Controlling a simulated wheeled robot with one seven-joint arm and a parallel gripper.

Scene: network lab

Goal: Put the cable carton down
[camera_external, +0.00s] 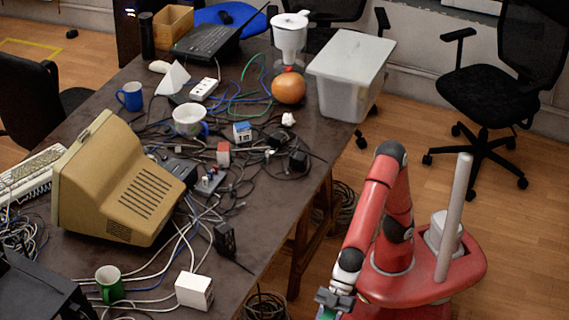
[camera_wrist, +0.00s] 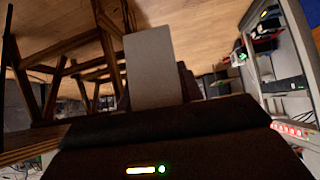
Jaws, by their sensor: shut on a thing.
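My gripper (camera_external: 335,300) is at the bottom edge of the external view, right of the table and in front of my red base. It is shut on the cable carton (camera_external: 327,314), of which only a small blue-green part shows; the frame edge cuts off the rest. In the wrist view a plain grey flat face (camera_wrist: 150,65) stands in the middle, beyond a dark body with a green light; I cannot tell whether it is the carton.
The dark table (camera_external: 258,215) holds a beige monitor (camera_external: 125,185), tangled cables, mugs, a white box (camera_external: 194,290) and a grey bin (camera_external: 345,80). Cable coils lie beneath it. An office chair (camera_external: 485,95) stands at the back right. The wrist view shows a shelf rack (camera_wrist: 285,80) at right.

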